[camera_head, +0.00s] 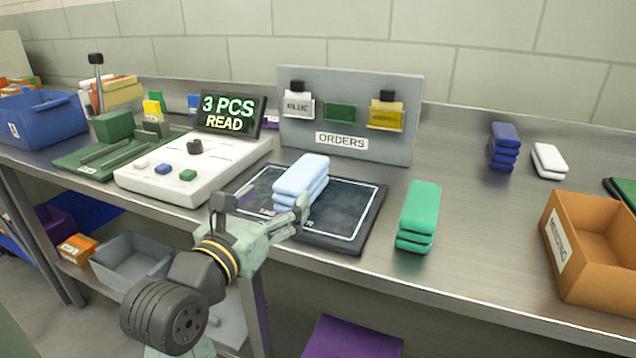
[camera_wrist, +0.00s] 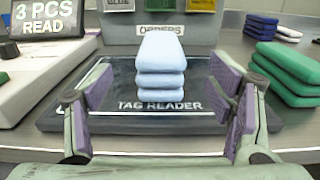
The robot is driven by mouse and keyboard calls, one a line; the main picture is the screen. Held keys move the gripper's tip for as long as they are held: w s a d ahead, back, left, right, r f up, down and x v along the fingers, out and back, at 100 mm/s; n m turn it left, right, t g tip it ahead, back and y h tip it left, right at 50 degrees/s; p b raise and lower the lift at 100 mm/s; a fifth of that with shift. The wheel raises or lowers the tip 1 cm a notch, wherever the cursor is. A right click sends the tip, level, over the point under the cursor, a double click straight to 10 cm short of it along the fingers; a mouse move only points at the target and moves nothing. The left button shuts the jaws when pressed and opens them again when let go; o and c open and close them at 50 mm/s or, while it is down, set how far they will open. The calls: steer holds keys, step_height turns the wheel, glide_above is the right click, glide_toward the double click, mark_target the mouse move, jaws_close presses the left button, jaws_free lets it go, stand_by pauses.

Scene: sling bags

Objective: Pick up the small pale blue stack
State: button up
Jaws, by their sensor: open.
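The small pale blue stack (camera_head: 301,182) is made of several soft flat pieces. It lies on the dark tag reader pad (camera_head: 345,228), which has a white outline. It also shows in the wrist view (camera_wrist: 161,68), centred between my fingers and a little ahead of them. My gripper (camera_head: 262,208) is open, with its purple-padded fingers (camera_wrist: 166,106) spread to either side of the stack. No contact between fingers and stack shows in the wrist view. In the head view my gripper hides part of the pad's near left side.
A green stack (camera_head: 418,215) stands right of the pad. Farther right are a dark blue stack (camera_head: 504,146), a white stack (camera_head: 549,160) and an orange-brown box (camera_head: 597,270). A white button console (camera_head: 160,182) and a "3 PCS READ" display (camera_head: 231,113) stand left. An orders board (camera_head: 348,150) stands behind.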

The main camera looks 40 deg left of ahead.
mark_target(298, 172)
steer(key=p+x, duration=0.2)
steer(key=x, duration=0.8)
steer(key=shift+r, duration=0.15)
steer(key=shift+c, duration=0.4)
steer(key=c, duration=1.2)
